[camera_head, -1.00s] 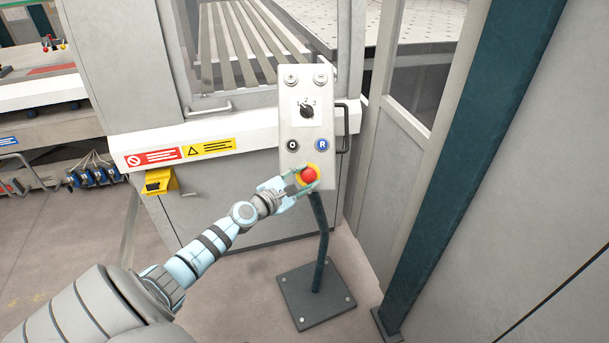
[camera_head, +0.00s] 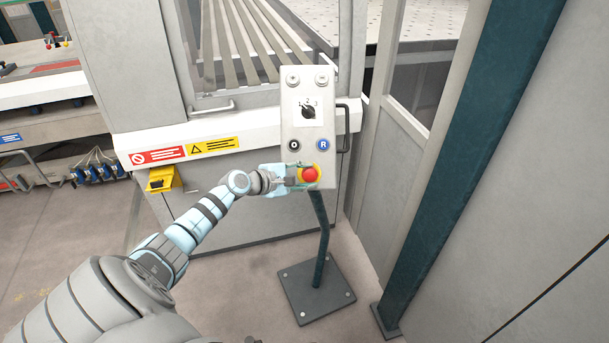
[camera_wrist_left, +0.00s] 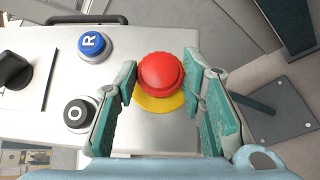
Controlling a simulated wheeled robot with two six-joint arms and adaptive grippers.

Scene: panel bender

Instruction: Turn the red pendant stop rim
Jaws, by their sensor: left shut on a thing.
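The red pendant stop (camera_head: 310,174) is a round red mushroom button on a yellow disc, low on the grey pendant panel (camera_head: 318,130). In the left wrist view the red stop (camera_wrist_left: 160,74) sits between the two teal fingers, in front of the yellow disc (camera_wrist_left: 160,103). My left gripper (camera_head: 307,174) reaches it from the left and is shut on its rim, one finger on each side. How far the rim is turned cannot be seen. My right gripper is not in view.
Above the stop are a black O button (camera_head: 294,145), a blue R button (camera_head: 323,145) and a rotary selector (camera_head: 308,112). The pendant stands on a dark post (camera_head: 321,240) with a square base plate (camera_head: 316,290). A teal column (camera_head: 455,150) rises at right.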

